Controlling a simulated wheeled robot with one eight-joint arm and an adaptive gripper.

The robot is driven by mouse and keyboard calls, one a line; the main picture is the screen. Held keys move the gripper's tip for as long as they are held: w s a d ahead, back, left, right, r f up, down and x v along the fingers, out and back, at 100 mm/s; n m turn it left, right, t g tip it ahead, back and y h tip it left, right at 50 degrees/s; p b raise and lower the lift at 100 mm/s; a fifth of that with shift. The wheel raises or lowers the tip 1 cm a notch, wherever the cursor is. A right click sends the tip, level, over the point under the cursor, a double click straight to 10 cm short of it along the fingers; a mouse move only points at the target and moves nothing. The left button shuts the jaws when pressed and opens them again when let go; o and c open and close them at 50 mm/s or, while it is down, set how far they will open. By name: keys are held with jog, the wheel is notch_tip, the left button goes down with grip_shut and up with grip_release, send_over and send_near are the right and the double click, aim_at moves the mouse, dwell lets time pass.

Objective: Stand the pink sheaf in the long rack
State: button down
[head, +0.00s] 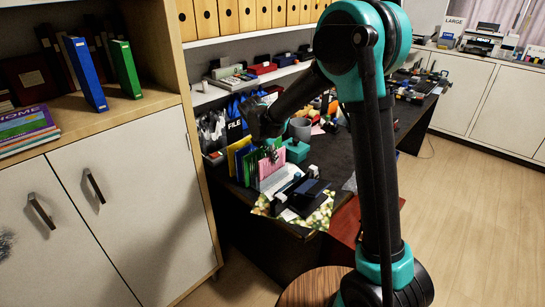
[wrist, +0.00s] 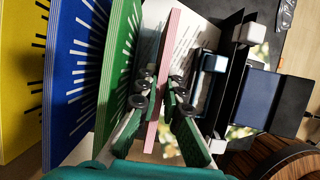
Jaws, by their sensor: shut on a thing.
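The pink sheaf (head: 271,169) stands upright on the dark desk, just right of the green sheaf (head: 250,166). In the wrist view the pink sheaf (wrist: 169,48) shows as a thin edge between the fingers. My gripper (wrist: 160,92) is shut on it, with one finger on each side. In the head view my gripper (head: 271,154) is at the sheaf's upper edge. The blue sheaf (wrist: 75,75) and the yellow sheaf (wrist: 22,70) stand farther left. I cannot clearly make out the long rack or whether the pink sheaf's lower edge is inside it.
A white printed sheet (wrist: 190,50) leans right of the pink sheaf, near black upright plates (wrist: 236,85) and a dark flat device (wrist: 262,98). A teal block (head: 297,151) stands behind. A leafy patterned mat (head: 318,216) lies at the desk's front corner.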

jog(key=shift+f, duration=0.15)
jog(key=shift+f, duration=0.65)
jog(key=shift+f, duration=0.4)
jog(key=c, duration=1.6)
grip_release()
jog(key=v, duration=1.2)
jog(key=shift+s, duration=0.1)
jog(key=shift+d, duration=0.1)
